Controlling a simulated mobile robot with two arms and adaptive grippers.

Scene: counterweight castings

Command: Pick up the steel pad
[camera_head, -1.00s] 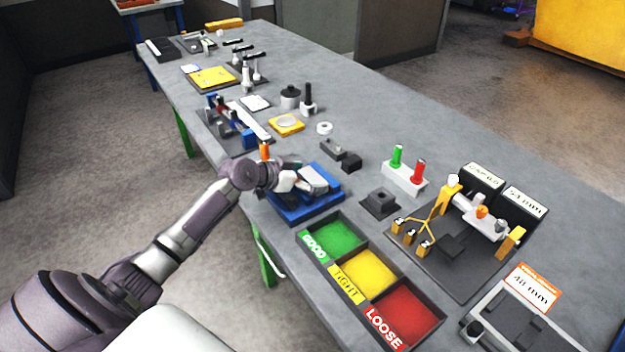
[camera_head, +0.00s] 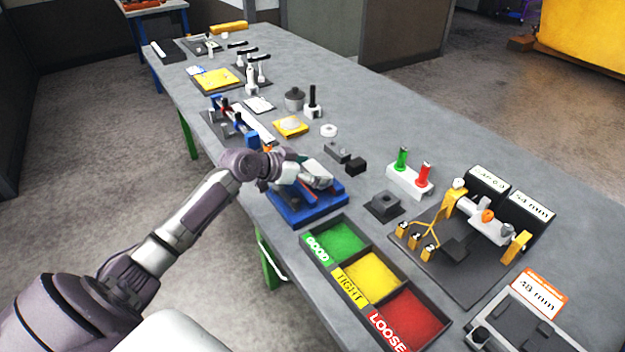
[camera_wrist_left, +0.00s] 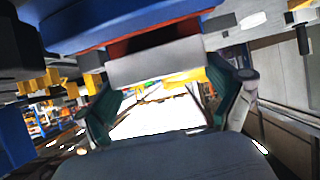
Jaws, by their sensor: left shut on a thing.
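My left gripper (camera_head: 306,178) is over the blue fixture (camera_head: 322,208) at the near edge of the bench. In the left wrist view, its two teal-lined fingers stand at the two ends of a light grey block, the steel pad (camera_wrist_left: 155,63), and are shut on it. The pad lies close against a red strip (camera_wrist_left: 140,42) and the blue body of the fixture (camera_wrist_left: 120,22). In the head view the gripper mostly hides the pad. I cannot tell whether the pad is clear of the fixture. My right gripper is not in view.
A tray with green (camera_head: 336,240), yellow and red compartments stands just right of the fixture. A dark block (camera_head: 384,206) and a white stand with green and red handles (camera_head: 409,181) are beyond it. A gauge station fills the right. Small bare bench patches lie between.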

